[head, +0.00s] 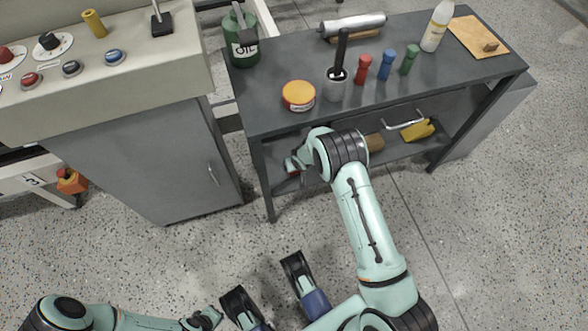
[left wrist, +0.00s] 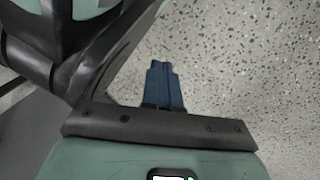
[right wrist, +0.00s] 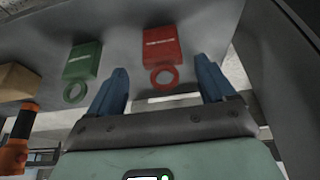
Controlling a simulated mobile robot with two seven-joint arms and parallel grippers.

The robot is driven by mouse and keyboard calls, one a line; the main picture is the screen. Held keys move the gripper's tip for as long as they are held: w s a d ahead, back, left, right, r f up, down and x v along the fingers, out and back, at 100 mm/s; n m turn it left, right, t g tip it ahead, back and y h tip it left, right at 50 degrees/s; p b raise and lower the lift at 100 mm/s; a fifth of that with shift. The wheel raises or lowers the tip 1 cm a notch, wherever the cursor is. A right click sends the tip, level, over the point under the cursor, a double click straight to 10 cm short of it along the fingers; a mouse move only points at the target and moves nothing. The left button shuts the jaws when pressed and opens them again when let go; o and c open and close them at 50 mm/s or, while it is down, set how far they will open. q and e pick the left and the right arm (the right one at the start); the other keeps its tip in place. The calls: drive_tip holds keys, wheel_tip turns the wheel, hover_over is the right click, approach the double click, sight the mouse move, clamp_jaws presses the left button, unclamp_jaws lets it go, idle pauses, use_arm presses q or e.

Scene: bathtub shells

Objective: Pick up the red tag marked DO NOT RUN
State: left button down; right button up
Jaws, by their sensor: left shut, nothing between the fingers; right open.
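A red tag (right wrist: 160,46) with a ring at its near end shows in the right wrist view, on the grey shelf surface. It bears a small pale line of text too small to read. My right gripper (right wrist: 161,82) is open, its blue fingers on either side of the tag's ring in the picture, with nothing held. A green tag (right wrist: 84,60) of the same shape is left of the red one. In the head view my right gripper (head: 294,166) reaches in at the workbench's lower shelf, partly hidden. My left gripper (left wrist: 164,72) is shut and empty over the speckled floor.
The grey workbench top (head: 285,70) is above the lower shelf and carries bottles, colored pegs and a yellow-lidded tin (head: 298,95). A yellow object (head: 418,131) lies further right on the shelf. An orange-black tool (right wrist: 20,140) and a wooden block (right wrist: 16,82) are left of the tags.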

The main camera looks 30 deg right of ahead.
drive_tip(key=b+x, duration=0.2)
drive_tip(key=x, duration=0.2)
drive_tip(key=shift+w+a+f, duration=0.1)
drive_tip(key=shift+w+f, duration=0.05)
drive_tip(key=shift+f, duration=0.05)
use_arm(q)
drive_tip(key=shift+g, duration=0.8)
drive_tip(key=s+f, duration=0.1)
drive_tip(key=s, duration=0.1)
drive_tip(key=s+f, duration=0.1)
drive_tip(key=s, duration=0.1)
drive_tip(key=shift+a+f, duration=0.3)
drive_tip(key=shift+f, duration=0.05)
use_arm(e)
drive_tip(key=c, duration=1.1)
